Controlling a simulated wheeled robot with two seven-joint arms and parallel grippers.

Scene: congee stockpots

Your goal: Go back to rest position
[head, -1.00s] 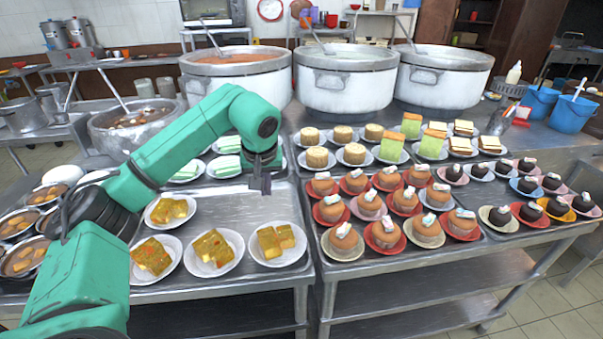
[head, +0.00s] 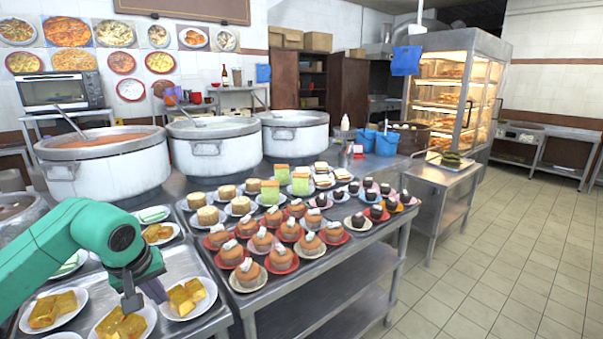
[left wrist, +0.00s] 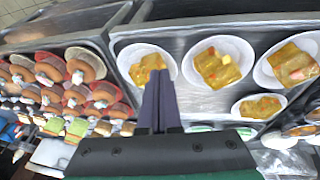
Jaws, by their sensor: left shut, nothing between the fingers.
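My left gripper (head: 133,303) is in the lower left of the head view, on a green arm. It hangs over the plates of yellow cake squares (head: 186,297) on the metal counter. Its fingers are shut and empty. In the left wrist view the closed dark fingers (left wrist: 158,95) point at a white plate of yellow cake (left wrist: 148,66), whose lower part they hide. Whether they touch it cannot be told. My right gripper is in neither view.
Trays of cupcakes (head: 310,243) and dark small cakes stand right of the gripper. Large stockpots (head: 216,146) line the back. A lit glass cabinet (head: 455,90) and side table (head: 445,173) stand further right. The tiled floor (head: 490,260) at right is clear.

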